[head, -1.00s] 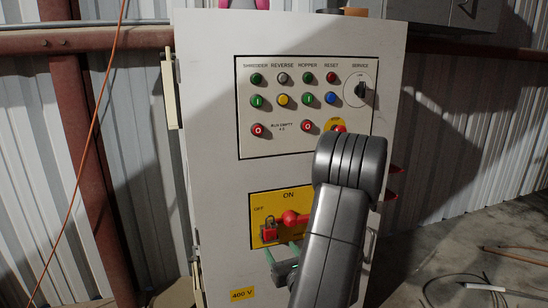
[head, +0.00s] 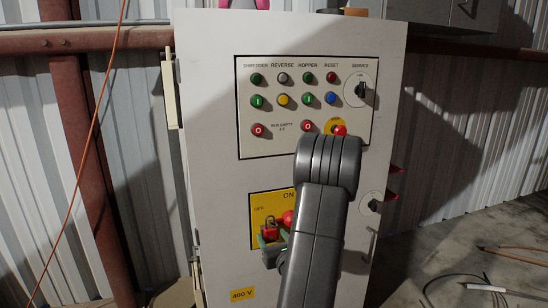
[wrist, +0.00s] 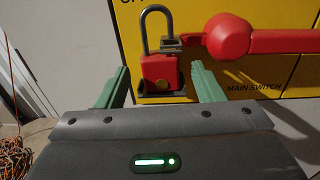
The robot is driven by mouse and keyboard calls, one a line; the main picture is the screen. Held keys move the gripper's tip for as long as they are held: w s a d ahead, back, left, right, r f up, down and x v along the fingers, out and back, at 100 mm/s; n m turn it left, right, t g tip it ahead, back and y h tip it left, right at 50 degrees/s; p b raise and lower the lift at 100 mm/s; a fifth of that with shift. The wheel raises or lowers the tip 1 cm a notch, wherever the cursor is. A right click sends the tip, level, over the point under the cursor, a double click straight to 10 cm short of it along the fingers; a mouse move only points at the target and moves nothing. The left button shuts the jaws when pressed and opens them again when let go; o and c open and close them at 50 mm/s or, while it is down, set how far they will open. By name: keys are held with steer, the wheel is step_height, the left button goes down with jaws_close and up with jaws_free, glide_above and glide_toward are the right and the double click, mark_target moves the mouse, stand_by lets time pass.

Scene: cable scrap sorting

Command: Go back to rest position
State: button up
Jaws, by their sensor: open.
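My gripper (wrist: 160,84) is open, with one green finger at each side of the red padlock (wrist: 158,72) in the wrist view. I cannot tell how far the fingertips are from the panel. The padlock has a grey shackle standing up beside a grey tab. The red main switch handle (wrist: 232,40) points right across the yellow plate (wrist: 290,60). In the head view the padlock (head: 269,229) sits on the yellow plate's left part, and my gripper (head: 272,243) overlaps the plate's lower edge. My arm hides the plate's right side and most of the handle.
The grey cabinet (head: 215,180) carries a button panel (head: 245,140) above, with a red stop button (head: 339,130). A small selector (head: 374,205) and a door handle (head: 371,245) are right of my arm. Orange cable (wrist: 12,158) lies at the wrist view's lower left.

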steer(key=shift+w+a, duration=0.2)
steer(key=shift+w, duration=0.3)
steer(key=v, duration=1.3)
steer(key=x, duration=1.3)
steer(key=d+r+v, duration=0.1)
steer(key=r+v, duration=0.1)
steer(key=v, duration=1)
steer(key=shift+w+r+p, duration=0.2)
steer(key=shift+r+p, duration=0.05)
steer(key=shift+p, duration=0.05)
steer(key=shift+a, duration=0.1)
